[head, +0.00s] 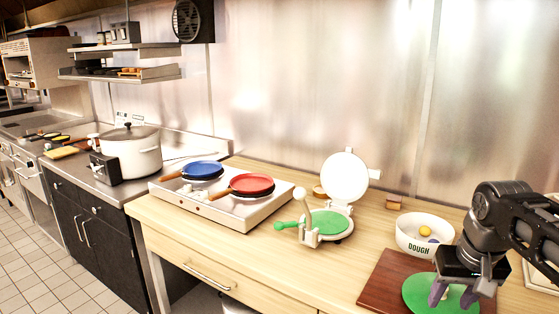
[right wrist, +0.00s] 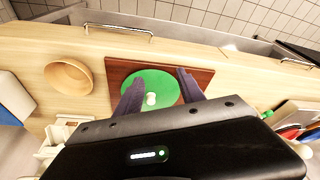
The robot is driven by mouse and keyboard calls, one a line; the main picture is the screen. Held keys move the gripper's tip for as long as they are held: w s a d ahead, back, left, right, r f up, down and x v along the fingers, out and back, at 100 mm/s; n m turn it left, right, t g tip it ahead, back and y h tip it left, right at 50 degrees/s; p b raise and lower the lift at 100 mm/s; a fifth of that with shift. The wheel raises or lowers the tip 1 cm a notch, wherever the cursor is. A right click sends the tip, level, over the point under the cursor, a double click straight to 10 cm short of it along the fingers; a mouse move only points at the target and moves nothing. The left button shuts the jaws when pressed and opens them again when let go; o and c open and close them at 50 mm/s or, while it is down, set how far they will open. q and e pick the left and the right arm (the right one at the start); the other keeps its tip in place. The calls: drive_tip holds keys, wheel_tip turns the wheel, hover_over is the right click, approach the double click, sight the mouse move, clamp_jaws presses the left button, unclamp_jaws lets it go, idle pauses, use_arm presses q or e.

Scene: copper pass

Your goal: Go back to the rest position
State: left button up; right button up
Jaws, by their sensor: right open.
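My right gripper (head: 453,296) is at the right front of the counter, pointing down over a green disc (head: 418,292) on a dark red-brown board (head: 383,277). In the right wrist view the fingers of the right gripper (right wrist: 159,92) are spread apart over the green disc (right wrist: 165,84). A small pale lump (right wrist: 151,99) shows on the disc between them, and nothing is gripped. Whether the fingertips touch the disc cannot be told. My left gripper is in neither view.
A white bowl marked DOUGH (head: 412,247) with small balls stands just behind the board. An open press with a green plate (head: 330,226) and a burner with blue (head: 203,170) and red pans (head: 252,184) are to the left. A tan bowl (right wrist: 68,77) shows in the wrist view.

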drive_tip(key=w+a+f+n+y, duration=0.1)
drive_tip(key=a+f, duration=0.4)
drive_tip(key=f, duration=0.4)
drive_tip(key=w+a+f+y, duration=0.1)
drive_tip(key=a+f, duration=0.5)
drive_tip(key=f, duration=0.3)
drive_tip(key=w+a+f+n+y, duration=0.1)
drive_tip(key=a+f+y, duration=0.1)
drive_tip(key=a+f, duration=0.5)
drive_tip(key=s+a+f, duration=0.3)
drive_tip(key=s+f, duration=0.4)
drive_tip(key=s+a+f+g, duration=0.1)
drive_tip(key=s+a+f, duration=0.3)
drive_tip(key=s+f, duration=0.3)
drive_tip(key=s+a+f+g+y, duration=0.1)
drive_tip(key=s+a+f, duration=0.3)
drive_tip(key=s+f, duration=0.2)
wheel_tip(320, 180, down, 2)
drive_tip(key=shift+s+f+m, duration=0.2)
drive_tip(key=shift+s+m, duration=0.2)
idle(0.4)
